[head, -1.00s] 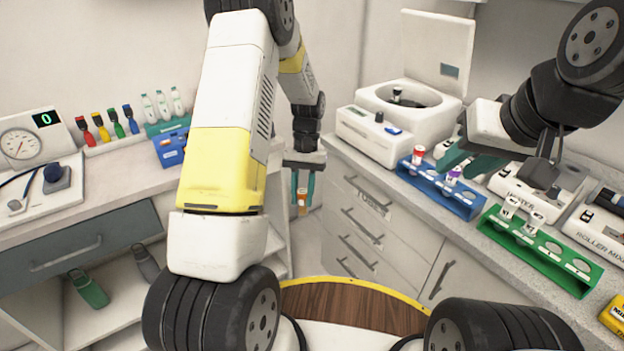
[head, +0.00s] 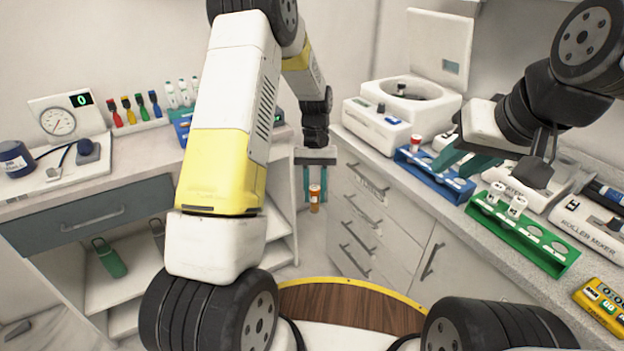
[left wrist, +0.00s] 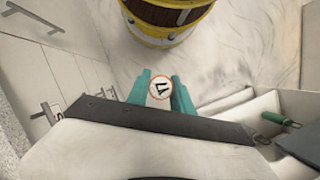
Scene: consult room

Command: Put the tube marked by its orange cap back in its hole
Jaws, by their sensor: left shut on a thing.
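The orange-capped tube (head: 315,197) hangs between the teal fingers of my left gripper (head: 315,185), which is shut on it, in front of the drawers. In the left wrist view its round top (left wrist: 160,87) shows a white face with a black mark and an orange rim. A blue rack (head: 432,177) on the right counter holds a red-capped tube (head: 415,143) and shows empty holes. A green rack (head: 548,251) holds two white-capped tubes (head: 516,206) and has empty holes at its near end. My right gripper (head: 467,163) is open above the blue rack and hides part of it.
A centrifuge (head: 378,131) with raised lid stands behind the blue rack. A roller mixer (head: 590,228) and a yellow box (head: 602,302) lie beside the green rack. The left counter holds a gauge (head: 58,122) and several colored tubes. The space around the held tube is open.

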